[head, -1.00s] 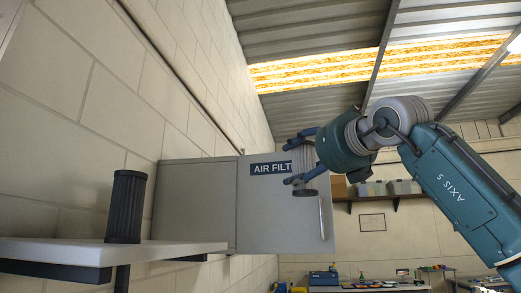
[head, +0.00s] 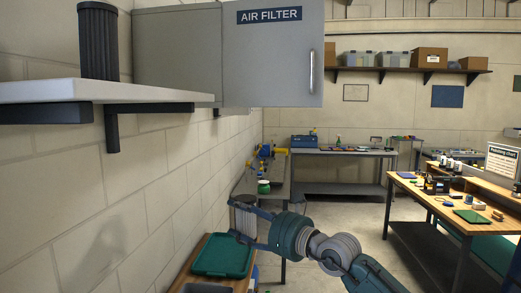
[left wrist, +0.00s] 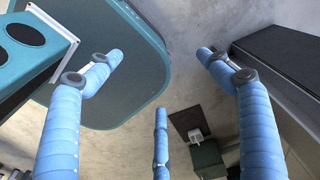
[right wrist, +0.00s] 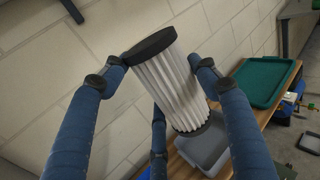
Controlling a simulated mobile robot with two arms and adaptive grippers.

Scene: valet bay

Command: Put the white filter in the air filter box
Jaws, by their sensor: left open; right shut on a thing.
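The white filter (right wrist: 168,88) is pleated with dark end caps. My right gripper (right wrist: 160,70) is shut around it; the filter is tilted in the right wrist view. In the head view my right gripper (head: 246,222) is low, below the air filter box, with the filter partly hidden by fingers. My left gripper (left wrist: 160,60) is open and empty, and out of the head view.
A dark pleated filter (head: 98,45) stands on a white wall shelf (head: 60,90) left of the box. Below are a wooden bench with a green tray (head: 222,256) and a grey bin (right wrist: 208,148). Workbenches stand further back; grey floor lies between.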

